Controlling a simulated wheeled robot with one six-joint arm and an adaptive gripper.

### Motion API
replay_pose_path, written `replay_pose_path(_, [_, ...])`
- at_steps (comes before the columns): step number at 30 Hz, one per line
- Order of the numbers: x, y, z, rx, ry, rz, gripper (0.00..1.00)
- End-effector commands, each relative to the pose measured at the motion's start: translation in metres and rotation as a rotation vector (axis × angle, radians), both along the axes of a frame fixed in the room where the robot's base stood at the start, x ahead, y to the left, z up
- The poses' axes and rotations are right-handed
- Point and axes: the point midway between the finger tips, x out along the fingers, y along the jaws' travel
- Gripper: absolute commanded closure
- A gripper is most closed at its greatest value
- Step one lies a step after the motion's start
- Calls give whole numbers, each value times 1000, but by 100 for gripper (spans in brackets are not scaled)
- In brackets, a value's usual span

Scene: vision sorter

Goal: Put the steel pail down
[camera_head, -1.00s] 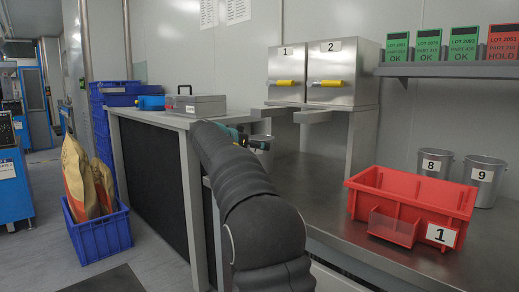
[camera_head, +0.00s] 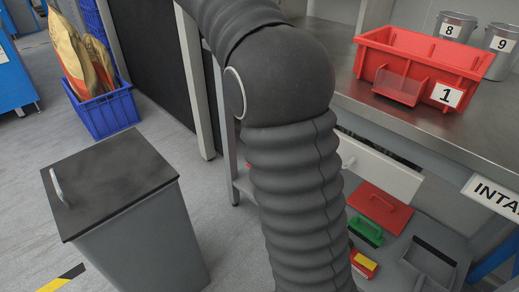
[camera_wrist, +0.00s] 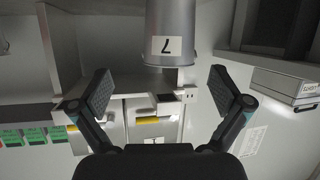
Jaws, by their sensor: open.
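A steel pail (camera_wrist: 171,25) with a white label that looks like a 7 is at the top middle of the wrist view, which appears upside down. The pail is partly cut off by the picture's edge, and what it rests on cannot be made out. My gripper (camera_wrist: 162,95) is open, its two fingers wide apart. The pail lies beyond the fingertips, apart from both, and nothing is between them. In the head view two more steel pails, 8 (camera_head: 457,20) and 9 (camera_head: 501,38), stand behind the red bin; my gripper is outside that view.
A red bin marked 1 (camera_head: 424,50) stands on the steel bench (camera_head: 440,120). A grey lidded bin (camera_head: 140,240) and a blue crate (camera_head: 104,110) stand on the floor. Red and green tools (camera_head: 378,208) lie on the lower shelf. The wrist view shows cabinet handles (camera_wrist: 149,120) and a grey box (camera_wrist: 287,86).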

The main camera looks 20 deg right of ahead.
Motion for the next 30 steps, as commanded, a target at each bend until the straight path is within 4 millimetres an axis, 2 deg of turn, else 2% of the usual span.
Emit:
replay_pose_path(1, [-19,1,-3,21,42,25,0])
replay_pose_path(5, [-71,9,-24,79,180,123,0])
replay_pose_path(11, [-156,30,-69,169,362,298,0])
replay_pose_path(17, [-244,58,-123,254,496,487,0])
replay_pose_path(21, [-305,80,-166,307,557,625,0])
replay_pose_path(27, [-377,111,-225,366,601,803,0])
replay_pose_path(30, [-399,122,-247,383,608,862,0])
